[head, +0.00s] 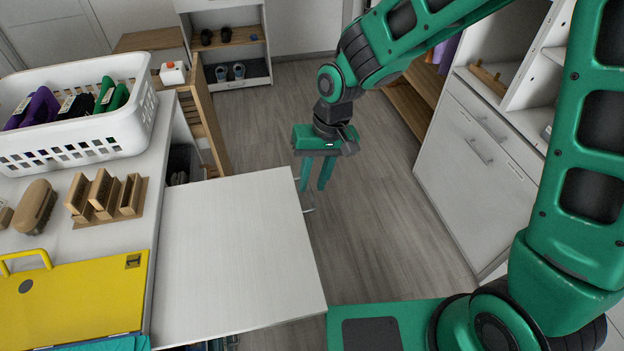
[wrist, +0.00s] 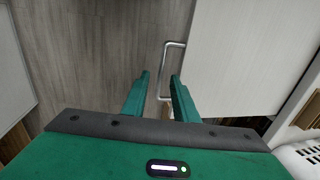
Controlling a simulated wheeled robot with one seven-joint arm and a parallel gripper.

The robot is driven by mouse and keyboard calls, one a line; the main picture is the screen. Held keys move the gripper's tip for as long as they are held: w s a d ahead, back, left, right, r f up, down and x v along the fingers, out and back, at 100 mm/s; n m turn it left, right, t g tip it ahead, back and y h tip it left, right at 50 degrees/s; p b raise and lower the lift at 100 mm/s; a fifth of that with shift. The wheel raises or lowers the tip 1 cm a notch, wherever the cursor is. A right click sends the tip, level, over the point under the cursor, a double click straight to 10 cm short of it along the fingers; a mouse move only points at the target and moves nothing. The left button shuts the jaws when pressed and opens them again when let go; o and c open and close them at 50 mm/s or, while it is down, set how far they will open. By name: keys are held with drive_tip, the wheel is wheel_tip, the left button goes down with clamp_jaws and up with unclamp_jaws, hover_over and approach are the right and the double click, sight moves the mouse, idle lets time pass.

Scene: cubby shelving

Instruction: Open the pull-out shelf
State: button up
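The pull-out shelf (head: 235,255) is a flat white board that juts out to the right from the white counter in the head view. Its metal bar handle (head: 307,210) is on its right front edge, partly visible. In the wrist view the shelf (wrist: 235,60) fills the upper right, and the handle (wrist: 163,72) shows as a thin bent bar. My gripper (head: 312,189) points down with two green fingers apart and nothing held. In the wrist view my gripper (wrist: 160,74) has the handle bar showing between its fingers; whether the tips reach its height is unclear.
A white basket (head: 75,135), a wooden brush (head: 35,207), a wooden holder (head: 105,197) and a yellow folder (head: 75,295) lie on the counter (head: 120,230). Open wooden floor (head: 380,220) lies right of the shelf. A white cabinet (head: 470,160) stands farther right.

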wheel_tip(320, 180, up, 10)
drive_tip(key=d, duration=0.2)
drive_tip(key=shift+w+f, duration=0.15)
drive_tip(key=shift+w, duration=0.15)
drive_tip(key=s+d+r+m+h, duration=0.1)
drive_tip(key=s+d+r+m, duration=0.15)
drive_tip(key=d, duration=0.95)
drive_tip(key=s+d+r+m+h, duration=0.1)
drive_tip(key=s+d+m, duration=0.15)
drive_tip(key=d, duration=0.95)
drive_tip(key=s+d+m, duration=0.3)
drive_tip(key=s+d, duration=0.9)
drive_tip(key=s, duration=0.3)
drive_tip(key=shift+s+d+m, duration=0.15)
drive_tip(key=shift+s+m, duration=0.1)
drive_tip(key=shift+m, duration=0.05)
